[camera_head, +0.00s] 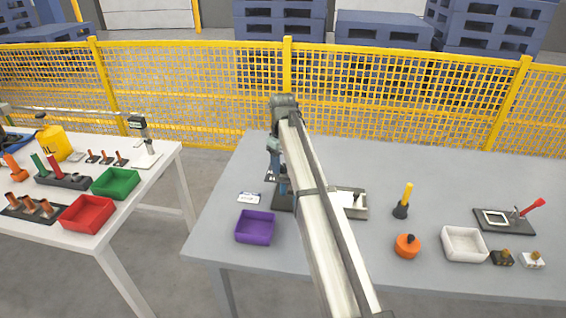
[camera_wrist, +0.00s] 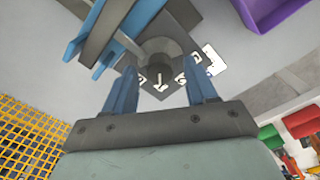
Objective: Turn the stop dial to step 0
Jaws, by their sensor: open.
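The stop dial shows in the wrist view as a grey round knob (camera_wrist: 160,48) on a dark plate (camera_wrist: 176,88) with white step marks. Some marks are covered and I cannot read which step the dial points to. My gripper (camera_wrist: 161,74) is open, with its two blue fingers on either side of the lower part of the dial. I cannot tell whether they touch it. In the head view my gripper (camera_head: 273,168) hangs over the dial's plate, which is mostly hidden. A blue and dark grey stand (camera_wrist: 108,35) is close beside the dial.
A purple bin (camera_head: 255,227) and a white card (camera_head: 248,198) are near the dial. An orange round part (camera_head: 407,246), a white tray (camera_head: 464,245) and a yellow-handled tool (camera_head: 404,201) are to the right. A yellow fence (camera_head: 400,95) runs behind. A second table (camera_head: 150,213) is left.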

